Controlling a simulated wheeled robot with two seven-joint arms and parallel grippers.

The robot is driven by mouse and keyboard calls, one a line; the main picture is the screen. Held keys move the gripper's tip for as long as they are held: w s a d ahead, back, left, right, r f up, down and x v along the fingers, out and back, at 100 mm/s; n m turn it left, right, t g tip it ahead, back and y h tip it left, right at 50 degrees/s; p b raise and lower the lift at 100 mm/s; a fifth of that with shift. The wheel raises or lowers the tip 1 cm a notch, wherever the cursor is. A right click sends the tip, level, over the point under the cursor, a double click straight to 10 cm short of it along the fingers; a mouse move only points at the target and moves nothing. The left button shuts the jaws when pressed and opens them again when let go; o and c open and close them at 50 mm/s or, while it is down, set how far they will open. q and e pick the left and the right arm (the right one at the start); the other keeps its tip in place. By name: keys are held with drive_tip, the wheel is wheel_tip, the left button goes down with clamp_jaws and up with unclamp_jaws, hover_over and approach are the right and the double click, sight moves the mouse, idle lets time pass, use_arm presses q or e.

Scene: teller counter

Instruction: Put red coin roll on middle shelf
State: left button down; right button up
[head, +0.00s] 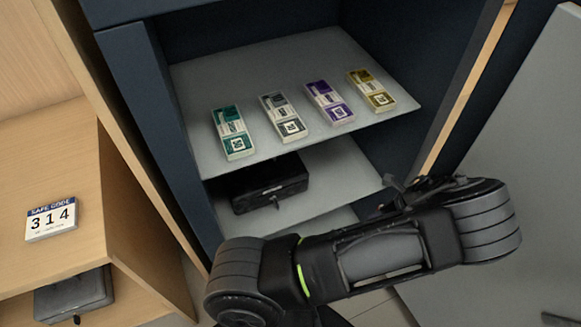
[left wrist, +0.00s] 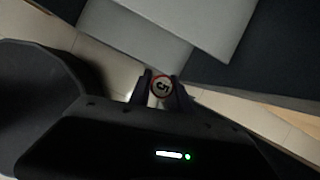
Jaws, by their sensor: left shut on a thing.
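The red coin roll (left wrist: 162,86) shows end-on in the left wrist view, with a red rim and a pale face marked 5. My left gripper (left wrist: 160,93) is shut on it, one dark finger on each side. In the head view my left gripper (head: 397,193) is mostly hidden behind my arm, at the right front of the open dark blue safe. Below the safe's upper shelf (head: 200,85) is a second grey shelf (head: 335,180), with a black box (head: 270,187) at its left. A further grey surface (head: 315,222) shows lower down. My right gripper is out of view.
The upper shelf holds teal (head: 232,133), grey (head: 283,117), purple (head: 328,103) and yellow (head: 371,91) banknote bundles. The second shelf is bare right of the box. The grey safe door (head: 520,150) stands open at right. A wooden desk with a code card (head: 51,219) is at left.

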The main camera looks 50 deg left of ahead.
use_arm(q)
approach(344, 177)
drive_tip(key=shift+x, duration=1.1)
drive_tip(key=shift+s, duration=0.2)
drive_tip(key=shift+a, duration=0.3)
drive_tip(key=shift+w+a, duration=0.2)
drive_tip(key=shift+a, duration=0.35)
wheel_tip(344, 177, down, 3)
drive_tip(key=shift+d+r, duration=0.1)
drive_tip(key=shift+f, duration=0.35)
drive_tip(key=shift+f, duration=0.1)
